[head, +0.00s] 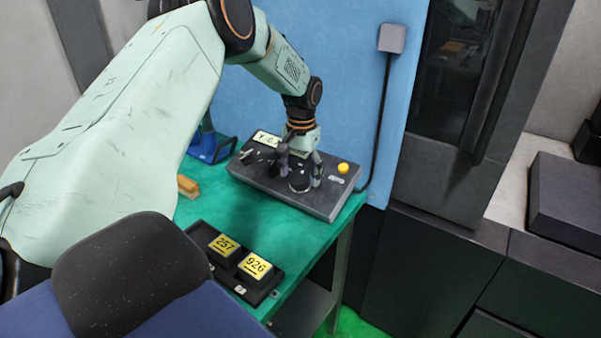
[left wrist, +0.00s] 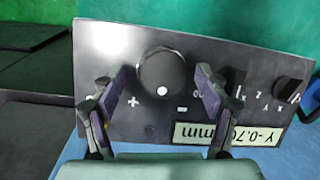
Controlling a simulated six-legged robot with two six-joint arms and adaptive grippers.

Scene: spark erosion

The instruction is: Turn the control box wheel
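The grey control box (head: 325,205) lies on the green bench top, and it also fills much of the left wrist view (left wrist: 130,45). Its round black wheel (left wrist: 162,72) has a white dot on its lower part, between plus and minus marks. My left gripper (head: 300,178) is over the wheel (head: 299,184) from above. In the left wrist view, the left gripper's fingers (left wrist: 164,84) are spread on either side of the wheel, with gaps visible. The display (left wrist: 205,136) reads upside down, about Y -0.7 mm, partly hidden by a finger. My right gripper is not in view.
A yellow button (head: 343,168) and a small selector knob (left wrist: 290,90) are on the box. A black tray (head: 240,285) with blocks marked 257 and 926 sits on the bench (head: 200,212). A brush (head: 188,186) and a blue holder (head: 210,150) lie left of the box.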

